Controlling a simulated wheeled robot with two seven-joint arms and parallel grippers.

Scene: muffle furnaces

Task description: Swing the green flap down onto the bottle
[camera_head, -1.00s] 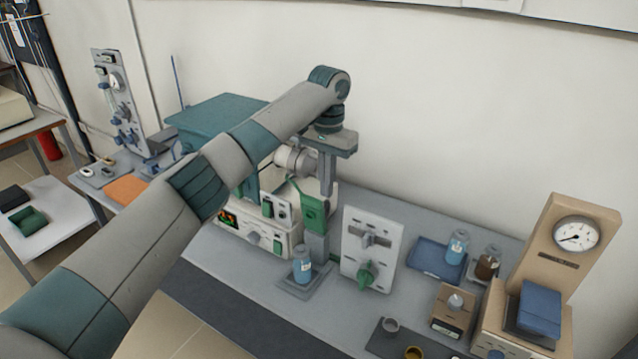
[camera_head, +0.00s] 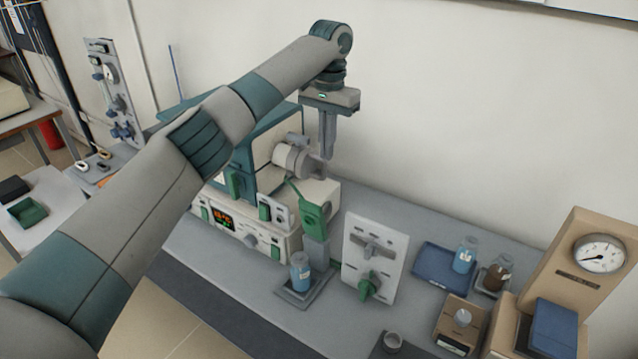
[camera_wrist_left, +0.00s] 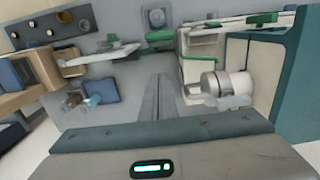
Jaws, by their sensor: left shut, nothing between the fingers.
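The green flap (camera_head: 315,208) stands raised at the top of a grey post, with a thin green lever pointing up and left from it. The bottle (camera_head: 300,272), with blue contents and a pale label, stands upright on a small grey base in front of the post, below the flap. My left gripper (camera_head: 327,157) points down, shut and empty, above and behind the flap and apart from it. Its shut fingers also show in the left wrist view (camera_wrist_left: 158,100). My right gripper is not in view.
A furnace with a round pale fitting (camera_head: 297,160) stands close left of my fingers. A white panel with a green knob (camera_head: 374,255) stands right of the post. Further right are a blue tray (camera_head: 437,271) with a bottle and a tan dial gauge (camera_head: 600,253). Space above the panel is clear.

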